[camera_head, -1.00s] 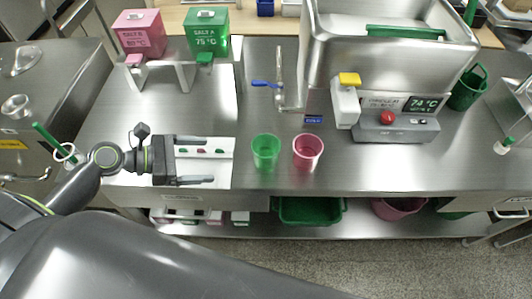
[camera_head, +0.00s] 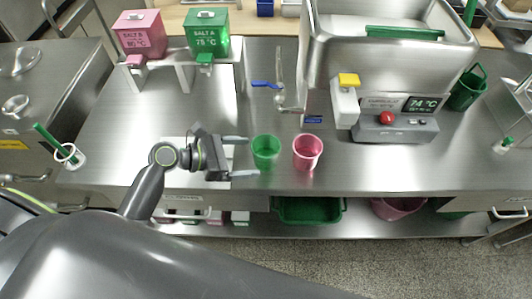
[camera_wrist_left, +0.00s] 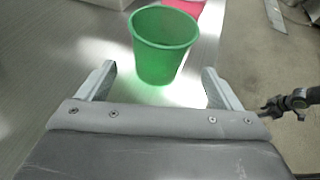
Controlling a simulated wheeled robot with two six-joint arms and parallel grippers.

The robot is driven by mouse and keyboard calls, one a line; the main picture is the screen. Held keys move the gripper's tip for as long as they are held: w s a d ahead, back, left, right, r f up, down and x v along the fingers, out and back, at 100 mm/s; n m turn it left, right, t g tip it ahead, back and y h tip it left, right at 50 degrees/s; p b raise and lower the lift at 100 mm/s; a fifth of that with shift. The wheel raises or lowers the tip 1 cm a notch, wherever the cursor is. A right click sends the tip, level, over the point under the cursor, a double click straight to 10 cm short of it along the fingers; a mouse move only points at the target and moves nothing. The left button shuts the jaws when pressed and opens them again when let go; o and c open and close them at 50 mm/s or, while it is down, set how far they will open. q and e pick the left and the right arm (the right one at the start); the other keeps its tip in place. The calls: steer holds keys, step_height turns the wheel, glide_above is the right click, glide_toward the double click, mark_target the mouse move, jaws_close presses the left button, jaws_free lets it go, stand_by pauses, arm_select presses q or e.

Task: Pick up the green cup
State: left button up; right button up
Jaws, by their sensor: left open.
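The green cup (camera_head: 265,151) stands upright on the steel counter, just left of a pink cup (camera_head: 307,152). My left gripper (camera_head: 243,157) is open, with its fingers pointing right at the green cup and their tips close to its left side. In the left wrist view the green cup (camera_wrist_left: 162,45) stands ahead of and between the two open fingertips (camera_wrist_left: 158,78), with nothing held. The pink cup (camera_wrist_left: 187,6) shows partly behind it.
A steel machine with a control panel (camera_head: 395,120) and a yellow-topped spout (camera_head: 347,95) stands behind and right of the cups. A metal tap (camera_head: 280,80) is behind them. Pink (camera_head: 140,35) and green (camera_head: 207,33) salt dispensers stand at back left. The counter's front edge is near the cups.

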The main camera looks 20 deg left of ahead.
mark_target(266, 154)
arm_select(q)
steer(key=shift+x, duration=3)
steer(key=shift+r, duration=0.2)
steer(key=shift+c, duration=0.5)
steer(key=c, duration=1)
